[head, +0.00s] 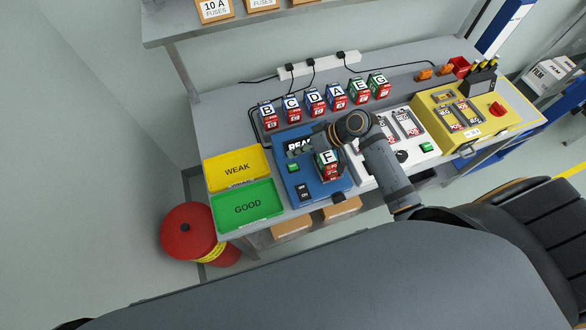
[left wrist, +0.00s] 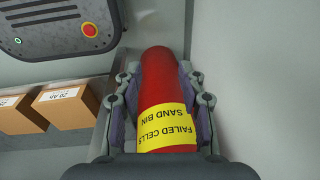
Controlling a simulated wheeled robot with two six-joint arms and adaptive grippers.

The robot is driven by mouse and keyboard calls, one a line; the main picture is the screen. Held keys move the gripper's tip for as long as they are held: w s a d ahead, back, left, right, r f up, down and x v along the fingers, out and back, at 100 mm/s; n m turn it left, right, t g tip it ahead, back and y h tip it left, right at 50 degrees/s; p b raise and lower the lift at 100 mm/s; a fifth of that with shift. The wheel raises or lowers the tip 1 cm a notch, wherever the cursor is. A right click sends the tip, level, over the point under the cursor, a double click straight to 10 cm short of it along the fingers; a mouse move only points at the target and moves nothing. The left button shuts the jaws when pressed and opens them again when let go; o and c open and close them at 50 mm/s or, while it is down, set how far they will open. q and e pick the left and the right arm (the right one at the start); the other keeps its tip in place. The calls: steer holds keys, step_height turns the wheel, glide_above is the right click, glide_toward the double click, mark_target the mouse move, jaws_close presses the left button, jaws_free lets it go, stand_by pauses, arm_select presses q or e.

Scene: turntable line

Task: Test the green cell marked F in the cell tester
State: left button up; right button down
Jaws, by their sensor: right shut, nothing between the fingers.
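The cell marked F (head: 329,159) stands in the blue cell tester (head: 278,152), with a white lettered top and a red lower part. The tester's display starts with "REA"; the rest is hidden behind my right gripper. My right gripper (head: 320,140) is shut and empty, just behind and above cell F; I cannot tell whether it touches it. My left gripper (left wrist: 162,95) is open in the left wrist view, with the red failed cells sand bin (left wrist: 160,75) showing between its fingers. It is not in the head view.
Cells B, C, D, A, E and G (head: 378,87) stand in a row at the back. A yellow WEAK tray (head: 262,182) and green GOOD tray (head: 276,214) lie left of the tester. White and yellow units (head: 535,118) stand right. The sand bin (head: 187,228) is on the floor.

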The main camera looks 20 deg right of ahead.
mark_target(296, 166)
step_height(296, 166, down, 4)
steer(key=b, duration=0.2)
steer(key=shift+f+b, duration=0.2)
steer(key=shift+b, duration=0.1)
steer(key=shift+f, duration=0.3)
arm_select(q)
steer(key=f, duration=0.1)
steer(key=d+f, duration=0.1)
steer(key=f, duration=0.2)
steer(key=shift+s+d+f, duration=0.1)
steer(key=shift+s+d, duration=0.15)
steer(key=shift+d, duration=0.05)
steer(key=shift+a, duration=0.1)
arm_select(e)
steer(key=shift+f, duration=0.1)
arm_select(q)
steer(key=shift+f+b, duration=0.15)
steer(key=shift+b, duration=0.15)
arm_select(e)
steer(key=shift+f, duration=0.3)
arm_select(q)
steer(key=shift+f, duration=0.3)
arm_select(e)
steer(key=shift+f, duration=0.5)
arm_select(q)
steer(key=shift+r+p, duration=0.7)
steer(key=shift+r, duration=0.25)
arm_select(e)
steer(key=shift+r, duration=0.9)
